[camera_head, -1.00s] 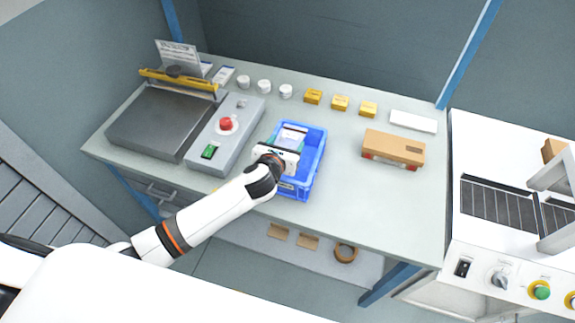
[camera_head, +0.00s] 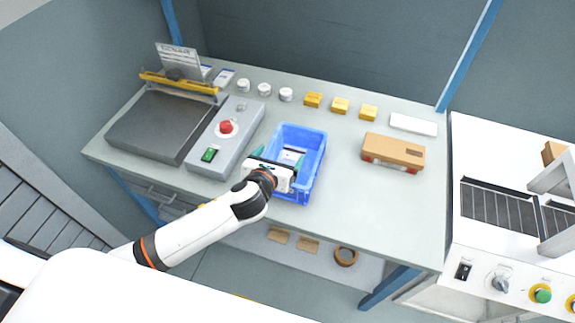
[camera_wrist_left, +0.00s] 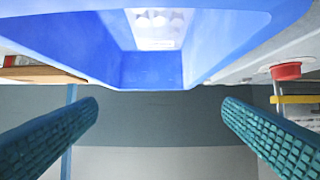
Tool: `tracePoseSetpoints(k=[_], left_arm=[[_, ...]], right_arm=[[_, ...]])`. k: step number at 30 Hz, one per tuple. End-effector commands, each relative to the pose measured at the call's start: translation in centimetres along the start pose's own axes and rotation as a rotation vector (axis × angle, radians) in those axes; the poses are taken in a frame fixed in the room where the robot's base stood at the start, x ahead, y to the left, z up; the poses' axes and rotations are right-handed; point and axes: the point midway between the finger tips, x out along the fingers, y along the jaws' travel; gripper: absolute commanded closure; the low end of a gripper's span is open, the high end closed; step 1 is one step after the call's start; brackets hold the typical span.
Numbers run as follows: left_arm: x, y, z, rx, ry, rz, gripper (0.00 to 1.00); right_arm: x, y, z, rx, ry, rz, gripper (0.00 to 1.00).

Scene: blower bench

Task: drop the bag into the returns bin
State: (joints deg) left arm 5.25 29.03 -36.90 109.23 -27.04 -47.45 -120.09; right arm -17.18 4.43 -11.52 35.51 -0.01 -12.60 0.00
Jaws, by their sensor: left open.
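The blue returns bin (camera_head: 299,137) stands on the middle of the bench. The bag (camera_head: 291,155), pale with a printed label, lies low inside the bin, partly hidden by my gripper. My left gripper (camera_head: 278,160) is above the bin's near left part, its teal fingers spread apart and empty. In the left wrist view the open fingers (camera_wrist_left: 160,120) frame clear space, with the bin (camera_wrist_left: 150,70) along the top and the bag (camera_wrist_left: 158,28) inside it, apart from the fingers. My right gripper is out of view.
A grey control box (camera_head: 226,138) with a red button is left of the bin, beside a sealer (camera_head: 155,122). A cardboard box (camera_head: 393,151) lies to the right. White jars and yellow boxes (camera_head: 340,104) line the back. Bench between bin and cardboard box is clear.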

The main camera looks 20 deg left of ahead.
Motion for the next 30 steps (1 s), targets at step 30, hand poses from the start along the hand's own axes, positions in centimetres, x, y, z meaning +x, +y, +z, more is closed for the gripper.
tracePoseSetpoints(k=[30], left_arm=[[-6.5,0.0,0.3,-0.075,-0.017,-0.008,0.09]], right_arm=[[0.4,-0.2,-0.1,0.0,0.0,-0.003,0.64]])
